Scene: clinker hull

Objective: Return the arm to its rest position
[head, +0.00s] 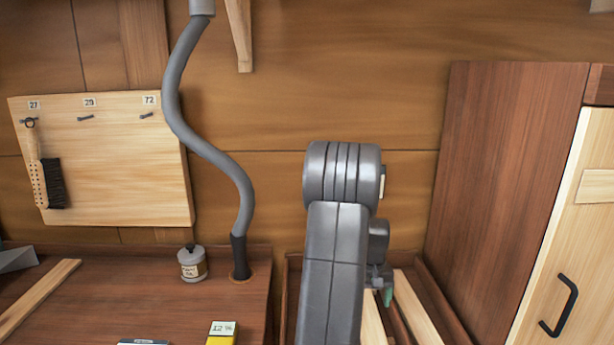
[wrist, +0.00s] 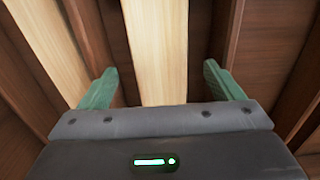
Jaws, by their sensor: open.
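My gripper (wrist: 158,92) shows in the wrist view with its two green fingers wide apart and nothing between them. It points down at a pale wooden plank (wrist: 158,45) that lies in a dark wooden tray or bay. In the head view my grey arm rises in front of the back wall, right of centre. Only a small green part of my gripper (head: 387,296) shows there, beside the arm and over the bay. The rest of it is hidden behind the arm.
A grey hose (head: 190,130) hangs down to the bench (head: 130,300) left of my arm. A small jar (head: 192,263) stands beside it. A pegboard (head: 120,180) holds a brush (head: 48,182). A cabinet (head: 570,230) with a black handle stands at the right.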

